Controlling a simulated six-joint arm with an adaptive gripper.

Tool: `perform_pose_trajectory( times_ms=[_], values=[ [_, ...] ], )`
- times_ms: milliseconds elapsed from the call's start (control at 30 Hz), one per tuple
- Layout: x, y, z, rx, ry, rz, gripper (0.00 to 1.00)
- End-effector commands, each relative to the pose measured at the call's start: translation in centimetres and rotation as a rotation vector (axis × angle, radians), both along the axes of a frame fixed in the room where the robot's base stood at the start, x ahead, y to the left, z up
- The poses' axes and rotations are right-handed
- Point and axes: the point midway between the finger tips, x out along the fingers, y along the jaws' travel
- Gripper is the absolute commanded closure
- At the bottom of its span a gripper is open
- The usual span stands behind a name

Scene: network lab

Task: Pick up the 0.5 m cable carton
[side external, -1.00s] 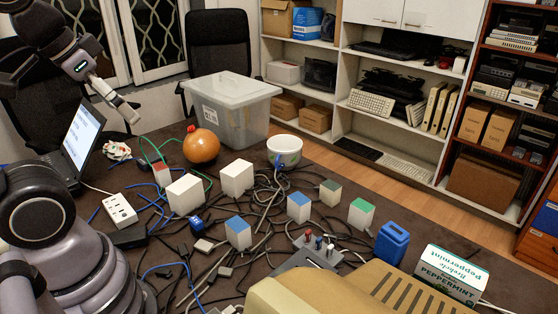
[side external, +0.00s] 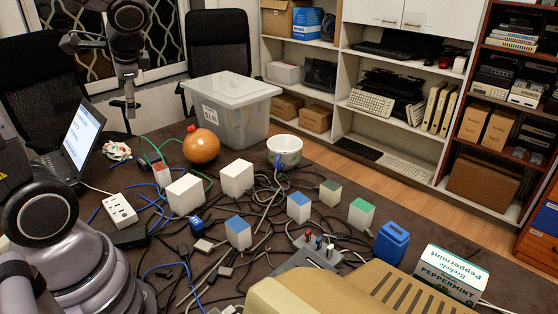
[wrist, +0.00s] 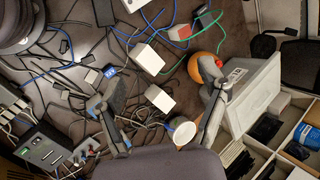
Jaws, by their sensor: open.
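Several small cartons stand on the dark table, and no length label is readable, so I cannot tell which is the 0.5 m one. Two have blue tops (side external: 238,233) (side external: 299,207), one a green top (side external: 361,213), one a grey-green top (side external: 330,192), one a red top (side external: 162,174). Two larger ones are all white (side external: 185,194) (side external: 237,178); white boxes also show in the wrist view (wrist: 147,58) (wrist: 160,98). My gripper (side external: 130,108) points down, high above the table's far left. In the wrist view my gripper (wrist: 160,85) is open and empty, its fingers wide apart.
Tangled cables (side external: 265,205) cover the middle of the table. An orange ball (side external: 201,146), a clear bin (side external: 232,110), a white bowl (side external: 285,150), a laptop (side external: 82,140) and a power strip (side external: 119,210) stand around. A blue canister (side external: 391,242) and a peppermint box (side external: 451,273) are at right.

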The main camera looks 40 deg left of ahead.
Motion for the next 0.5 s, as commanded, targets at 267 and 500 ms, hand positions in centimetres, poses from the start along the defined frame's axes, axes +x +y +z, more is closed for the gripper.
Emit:
perform_pose_trajectory(
  times_ms=[267, 500],
  values=[
    [5.3, 12.7, -5.1, 0.361, 0.542, -0.248, 0.26],
    [9.7, 20.7, -14.9, 0.524, 0.894, -0.619, 0.26]
  ],
)
